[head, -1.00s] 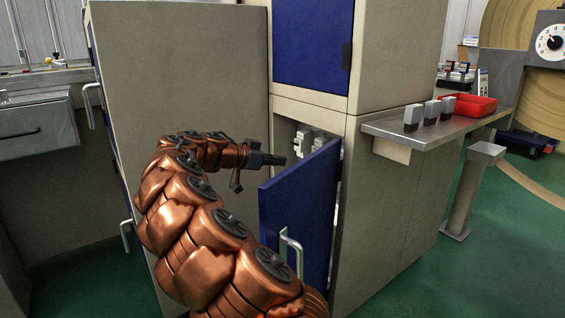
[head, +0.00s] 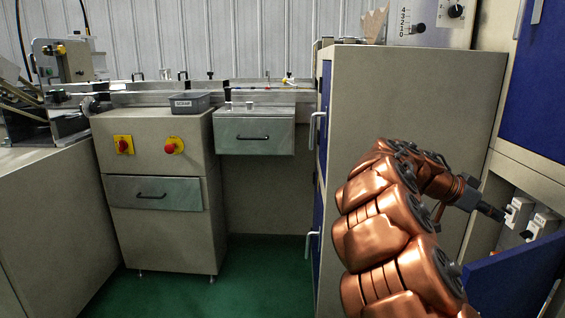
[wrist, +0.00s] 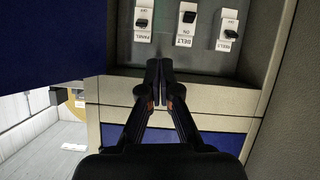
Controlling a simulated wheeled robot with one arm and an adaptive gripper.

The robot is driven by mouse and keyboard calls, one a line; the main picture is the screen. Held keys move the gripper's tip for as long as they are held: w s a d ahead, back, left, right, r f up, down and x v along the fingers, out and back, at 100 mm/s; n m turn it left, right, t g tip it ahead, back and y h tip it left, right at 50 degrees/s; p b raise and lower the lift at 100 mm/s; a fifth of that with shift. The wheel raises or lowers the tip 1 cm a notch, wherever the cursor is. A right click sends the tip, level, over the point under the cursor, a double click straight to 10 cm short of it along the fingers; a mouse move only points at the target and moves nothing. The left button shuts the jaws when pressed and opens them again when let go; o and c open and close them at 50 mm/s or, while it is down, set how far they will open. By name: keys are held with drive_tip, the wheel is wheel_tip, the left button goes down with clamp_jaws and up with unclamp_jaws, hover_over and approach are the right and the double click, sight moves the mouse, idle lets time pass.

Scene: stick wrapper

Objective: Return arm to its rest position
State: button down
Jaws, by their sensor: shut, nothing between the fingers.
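My arm, copper-coloured, reaches to the right in the head view. My gripper (head: 497,213) is at the mouth of an open cabinet compartment, in front of white switches (head: 516,214). In the wrist view my gripper (wrist: 160,66) has its two black fingers together with nothing between them. Beyond the fingertips are the PANEL switch (wrist: 143,22), the BELT switch (wrist: 187,18) and a third switch (wrist: 229,32) on a grey back plate. The fingers appear apart from the switches.
A blue cabinet door (head: 515,275) stands open beside my gripper. A tall beige cabinet (head: 415,95) stands behind my arm. At the left is a machine with red buttons (head: 171,146), a grey scrap bin (head: 188,104) and drawers. Green floor (head: 265,280) is clear between them.

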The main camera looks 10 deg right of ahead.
drive_tip(key=s+a+r+n+t+y+p, duration=0.1)
drive_tip(key=s+a+r+n+y+p, duration=0.2)
drive_tip(key=s+a+r+p, duration=0.35)
drive_tip(key=s+a+r+n+t+y+p, duration=0.1)
drive_tip(key=s+a+r+n+y+p, duration=0.2)
drive_tip(key=a+r+p, duration=0.6)
drive_tip(key=s+a+r+n+y+p, duration=0.3)
drive_tip(key=s+a+n+p, duration=0.4)
drive_tip(key=a+p, duration=0.4)
drive_tip(key=s+a+r+n+y+p, duration=0.3)
drive_tip(key=s+a+n+p, duration=0.3)
drive_tip(key=a+p, duration=0.5)
drive_tip(key=s+a, duration=0.2)
drive_tip(key=a, duration=0.2)
drive_tip(key=shift+a+n, duration=0.15)
drive_tip(key=shift+n, duration=0.25)
drive_tip(key=shift+r, duration=0.1)
